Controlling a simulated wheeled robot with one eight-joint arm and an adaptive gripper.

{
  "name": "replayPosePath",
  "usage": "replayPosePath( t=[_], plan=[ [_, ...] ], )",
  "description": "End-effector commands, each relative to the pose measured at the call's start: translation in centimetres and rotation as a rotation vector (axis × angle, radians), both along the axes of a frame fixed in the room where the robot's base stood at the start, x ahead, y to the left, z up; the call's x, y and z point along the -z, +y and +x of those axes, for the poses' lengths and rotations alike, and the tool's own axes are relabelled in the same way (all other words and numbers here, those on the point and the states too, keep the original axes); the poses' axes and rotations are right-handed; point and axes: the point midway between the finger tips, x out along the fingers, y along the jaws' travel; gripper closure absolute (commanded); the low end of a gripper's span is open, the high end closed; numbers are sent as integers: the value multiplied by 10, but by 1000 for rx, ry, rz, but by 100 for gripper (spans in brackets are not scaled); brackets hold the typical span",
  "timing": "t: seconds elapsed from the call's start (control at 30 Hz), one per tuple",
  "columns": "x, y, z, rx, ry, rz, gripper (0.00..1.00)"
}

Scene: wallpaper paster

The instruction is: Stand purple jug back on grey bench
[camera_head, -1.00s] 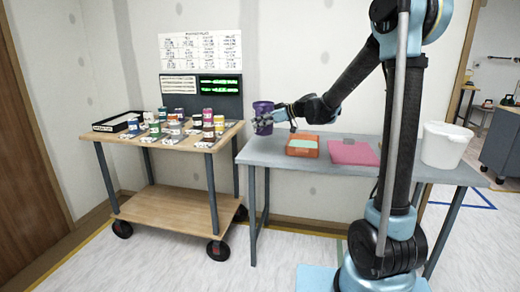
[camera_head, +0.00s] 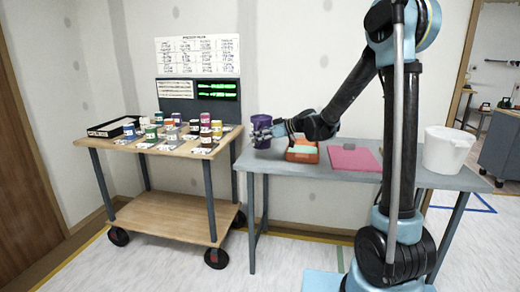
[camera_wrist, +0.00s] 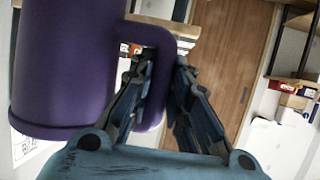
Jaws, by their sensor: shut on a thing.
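The purple jug (camera_head: 261,101) stands near upright at the left end of the grey bench (camera_head: 290,169). My gripper (camera_head: 267,131) is low on the jug and hides part of it. I cannot tell from the head view whether the jug's base touches the bench top. In the wrist view the jug (camera_wrist: 62,65) fills the left side, with its handle (camera_wrist: 150,38) toward the fingers. My gripper (camera_wrist: 166,75) is shut on the handle, with a finger passing at the handle's loop.
An orange box (camera_head: 302,155), a pink pad (camera_head: 354,159) and a white bucket (camera_head: 446,150) stand on the bench to the right. A wooden cart (camera_head: 175,147) with several small jars is close on the left, with a narrow gap between.

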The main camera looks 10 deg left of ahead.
Motion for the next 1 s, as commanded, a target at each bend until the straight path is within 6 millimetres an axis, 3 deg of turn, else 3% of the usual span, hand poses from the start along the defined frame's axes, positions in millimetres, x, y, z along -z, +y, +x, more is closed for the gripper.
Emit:
replayPosePath(
  t=[0.5, 0.77, 0.8, 0.87, 0.9, 1.0],
  plan=[
    [43, 0, 1, 1, 0, 0, 100],
    [44, -1, 0, 1, 0, 0, 100],
    [45, -1, 0, 1, 1, 0, 81],
    [45, -1, 1, 2, 0, 0, 67],
    [45, -1, 1, 2, 0, 0, 63],
    [45, -2, 1, 2, 0, 0, 63]
  ],
)
